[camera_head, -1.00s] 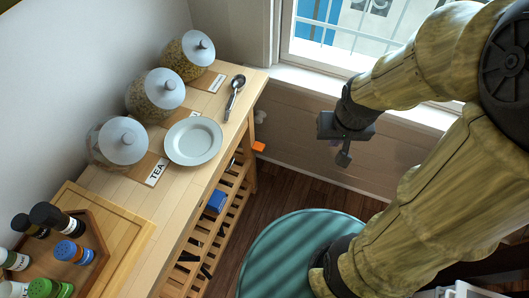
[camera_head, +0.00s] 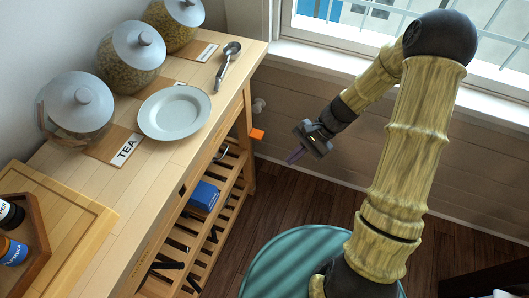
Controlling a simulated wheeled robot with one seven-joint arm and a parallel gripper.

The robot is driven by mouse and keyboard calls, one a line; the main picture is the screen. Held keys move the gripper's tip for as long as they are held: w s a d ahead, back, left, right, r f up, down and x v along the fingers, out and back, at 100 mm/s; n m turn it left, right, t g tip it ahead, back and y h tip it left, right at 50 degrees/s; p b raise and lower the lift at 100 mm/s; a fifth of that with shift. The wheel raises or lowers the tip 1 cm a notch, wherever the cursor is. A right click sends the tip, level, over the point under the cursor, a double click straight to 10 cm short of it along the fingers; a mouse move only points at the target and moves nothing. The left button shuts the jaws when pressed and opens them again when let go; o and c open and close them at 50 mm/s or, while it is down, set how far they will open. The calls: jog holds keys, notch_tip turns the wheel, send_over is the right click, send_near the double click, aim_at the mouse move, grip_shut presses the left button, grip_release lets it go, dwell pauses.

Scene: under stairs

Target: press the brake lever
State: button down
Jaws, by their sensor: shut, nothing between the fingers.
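A small orange tab (camera_head: 257,134) sticks out beside the far right leg of the wooden kitchen cart; it looks like the brake lever, though its mounting is hidden behind the leg. My gripper (camera_head: 295,155) is to the right of the orange tab and slightly lower in the picture, apart from it. Its dark body tilts down and to the left, and its narrow purplish fingers are together and empty. The wooden cart (camera_head: 110,165) fills the left side, with slatted shelves below its top.
On the cart top stand glass jars (camera_head: 75,105) with pale lids, a white plate (camera_head: 174,111) and a spoon (camera_head: 228,64). A blue box (camera_head: 204,196) lies on a slatted shelf. A window (camera_head: 345,30) is behind. Dark floor (camera_head: 285,198) is clear between cart and arm.

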aim_at(257, 134)
jog(key=w+a+f+m+t+y+b, duration=0.1)
jog(key=w+f+m+y+b, duration=0.15)
jog(key=f, duration=0.25)
jog(key=w+a+f+m+y+b, duration=0.1)
jog(key=w+f+y+b, duration=0.1)
jog(key=f+b, duration=0.25)
jog(key=w+a+f+m+t+y+b, duration=0.1)
jog(key=w+a+f+m+y+b, duration=0.15)
jog(key=f, duration=0.35)
jog(key=w+d+f+m+t+y+b, duration=0.4)
jog(key=w+f+m+t+y+b, duration=0.1)
jog(key=w+f+m+t+b, duration=0.3)
notch_tip(257, 134, down, 2)
jog(key=shift+w+d+f+t+b, duration=0.15)
jog(key=shift+w+d+t+b, duration=0.15)
jog(key=shift+b, duration=0.4)
jog(key=shift+a, duration=0.15)
jog(key=w+a+r+b, duration=0.3)
jog(key=a+r, duration=0.3)
jog(key=a, duration=0.3)
jog(key=shift+w+r+b, duration=0.15)
jog(key=shift+r+b, duration=0.05)
jog(key=shift+b, duration=0.3)
